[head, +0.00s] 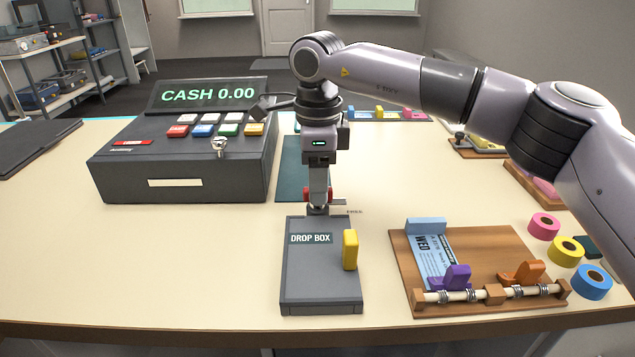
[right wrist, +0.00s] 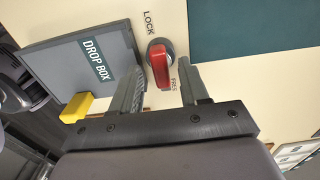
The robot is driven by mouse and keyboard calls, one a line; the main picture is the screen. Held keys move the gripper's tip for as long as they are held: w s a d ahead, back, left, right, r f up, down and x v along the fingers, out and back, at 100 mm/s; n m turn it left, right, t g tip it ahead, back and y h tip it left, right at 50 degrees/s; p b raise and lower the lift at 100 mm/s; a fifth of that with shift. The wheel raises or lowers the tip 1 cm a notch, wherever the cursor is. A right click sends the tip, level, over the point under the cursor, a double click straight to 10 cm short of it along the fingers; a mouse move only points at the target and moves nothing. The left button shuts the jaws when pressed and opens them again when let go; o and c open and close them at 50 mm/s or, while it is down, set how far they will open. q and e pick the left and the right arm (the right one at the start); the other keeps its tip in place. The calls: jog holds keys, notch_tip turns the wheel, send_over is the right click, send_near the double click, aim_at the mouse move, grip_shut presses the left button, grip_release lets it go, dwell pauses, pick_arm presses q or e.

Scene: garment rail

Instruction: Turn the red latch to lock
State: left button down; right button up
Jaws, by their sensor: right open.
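The red latch (right wrist: 160,65) sits on a round grey base on the counter, between a LOCK label and a FREE label. Its handle points toward the FREE side in the right wrist view. In the head view only a bit of the red latch (head: 330,195) shows, behind my right gripper (head: 318,207). In the right wrist view my right gripper (right wrist: 162,76) is open, with one finger on each side of the red handle. I cannot tell whether either finger touches it. My left gripper is not in view.
The grey drop box (head: 320,277) with a yellow tab (head: 350,250) stands just in front of the latch. A cash register (head: 185,160) is to the left. A wooden board (head: 480,250) with clips and tape rolls (head: 566,250) lie to the right.

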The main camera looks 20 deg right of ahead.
jog(key=shift+f, duration=0.5)
grip_shut()
